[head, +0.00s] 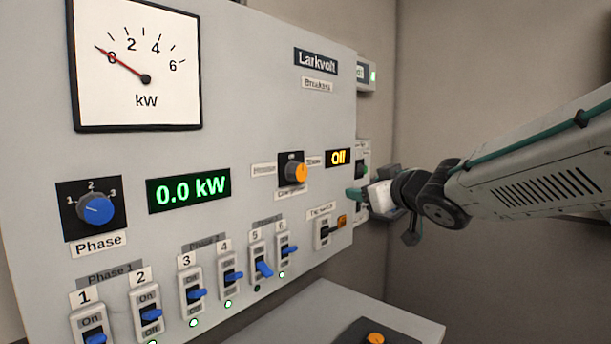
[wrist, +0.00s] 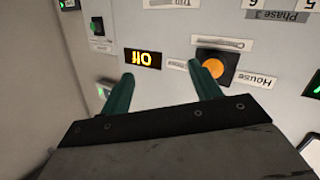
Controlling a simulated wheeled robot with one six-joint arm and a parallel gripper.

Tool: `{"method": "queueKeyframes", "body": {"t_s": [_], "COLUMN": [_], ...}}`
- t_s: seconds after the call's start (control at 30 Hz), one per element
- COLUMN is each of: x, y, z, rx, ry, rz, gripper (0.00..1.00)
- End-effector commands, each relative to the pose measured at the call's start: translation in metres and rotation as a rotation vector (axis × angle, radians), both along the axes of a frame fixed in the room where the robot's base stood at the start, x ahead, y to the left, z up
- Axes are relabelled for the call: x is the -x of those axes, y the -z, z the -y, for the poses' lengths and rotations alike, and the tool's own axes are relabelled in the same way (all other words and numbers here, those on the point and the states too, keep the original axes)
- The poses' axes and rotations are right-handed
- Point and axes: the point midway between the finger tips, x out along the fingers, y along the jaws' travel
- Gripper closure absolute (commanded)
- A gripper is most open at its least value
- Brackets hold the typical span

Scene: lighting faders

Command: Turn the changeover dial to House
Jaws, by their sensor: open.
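The changeover dial is an orange knob (head: 299,173) on a black plate, in the middle right of the grey panel in the head view. In the wrist view, which is upside down, the dial (wrist: 211,70) is partly behind one finger. The House label (wrist: 258,78) is beside it on the right there, and on the dial's left in the head view. An amber display (head: 338,157) reads Off. Which way the knob points is hard to tell. My gripper (wrist: 165,83) is open and empty, its green fingers apart. In the head view it is right of the dial, near the panel's right edge.
Several blue breaker switches (head: 232,276) run along the panel below the dial. A toggle switch (head: 325,233) sits just below it. A blue Phase dial (head: 95,209), a green 0.0 kW display (head: 188,190) and a kW meter (head: 140,65) are on the left.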

Motion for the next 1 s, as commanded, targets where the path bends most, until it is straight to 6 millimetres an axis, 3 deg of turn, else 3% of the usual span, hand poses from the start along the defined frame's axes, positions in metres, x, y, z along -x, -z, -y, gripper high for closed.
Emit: {"method": "queueKeyframes", "body": {"t_s": [0.1, 0.23, 0.43, 0.8, 1.0], "x": [-0.015, -0.016, -0.021, -0.063, -0.073], "y": [-0.01, -0.015, -0.016, -0.017, -0.017], "z": [-0.04, -0.067, -0.085, -0.121, -0.129], "rx": [-0.029, -0.057, -0.072, -0.071, -0.07], "ry": [-0.199, -0.35, -0.425, -0.422, -0.421], "rz": [0.081, 0.123, 0.138, 0.138, 0.138], "gripper": [0.37, 0.37, 0.37, 0.37, 0.37]}}
